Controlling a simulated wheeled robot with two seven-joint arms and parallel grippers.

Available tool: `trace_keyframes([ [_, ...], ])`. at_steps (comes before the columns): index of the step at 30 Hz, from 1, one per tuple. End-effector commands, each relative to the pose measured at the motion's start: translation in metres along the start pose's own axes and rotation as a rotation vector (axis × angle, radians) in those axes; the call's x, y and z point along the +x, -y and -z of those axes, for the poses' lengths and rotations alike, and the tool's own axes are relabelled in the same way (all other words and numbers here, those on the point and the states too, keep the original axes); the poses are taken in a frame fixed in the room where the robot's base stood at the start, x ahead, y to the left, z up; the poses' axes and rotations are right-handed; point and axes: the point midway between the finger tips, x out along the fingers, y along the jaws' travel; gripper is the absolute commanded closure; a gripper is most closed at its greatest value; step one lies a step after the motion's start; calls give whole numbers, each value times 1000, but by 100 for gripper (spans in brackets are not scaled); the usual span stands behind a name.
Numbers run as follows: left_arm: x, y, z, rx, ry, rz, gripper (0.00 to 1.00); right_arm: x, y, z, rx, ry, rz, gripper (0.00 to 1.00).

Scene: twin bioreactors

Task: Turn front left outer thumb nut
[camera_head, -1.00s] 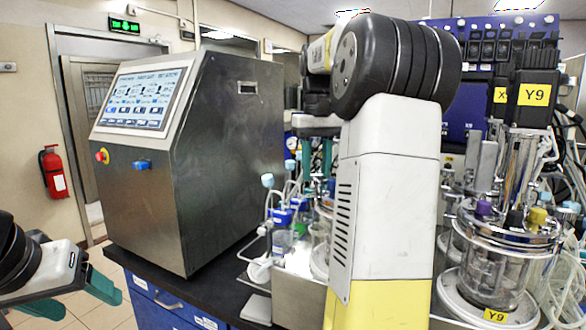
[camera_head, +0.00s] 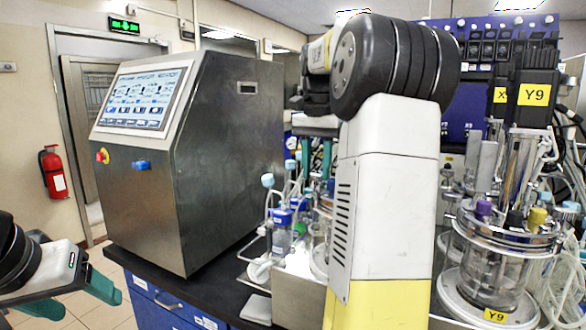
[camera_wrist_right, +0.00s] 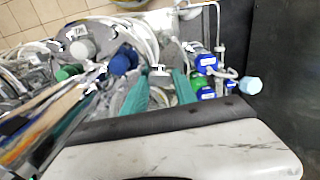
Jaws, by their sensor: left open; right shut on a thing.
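My right gripper (camera_head: 316,172) points down behind my right arm, over the left vessel (camera_head: 321,232), which that arm mostly hides. In the right wrist view my right gripper's teal fingers (camera_wrist_right: 160,88) are close together around a small grey part, among the lid fittings. I cannot make out the thumb nut itself; the fingers and clutter hide it. My left gripper (camera_head: 99,297) is open and empty at the lower left, away from the bench.
A steel control cabinet (camera_head: 225,150) with a screen stands on the black bench. Blue-capped bottles (camera_head: 281,232) and tubing stand beside the left vessel. The glass vessel marked Y9 (camera_head: 495,268) stands at the right. A blue bottle cap (camera_wrist_right: 250,85) shows beside the right gripper.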

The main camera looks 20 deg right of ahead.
Motion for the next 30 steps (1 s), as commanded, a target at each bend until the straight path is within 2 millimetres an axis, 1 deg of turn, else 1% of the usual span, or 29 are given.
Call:
trace_keyframes([
  [6,0,0,0,0,0,0,32,-1,0,0,37,-2,1,100],
  [18,0,0,0,0,0,0,32,-1,0,0,42,-2,1,100],
  [19,0,0,0,0,0,0,32,-1,0,0,42,-2,1,62],
  [21,0,0,0,0,0,0,32,-1,0,0,42,-2,1,48],
  [22,0,0,0,0,0,0,32,-1,0,0,42,-2,1,44],
  [30,0,0,0,0,0,0,32,0,0,0,41,-1,1,44],
])
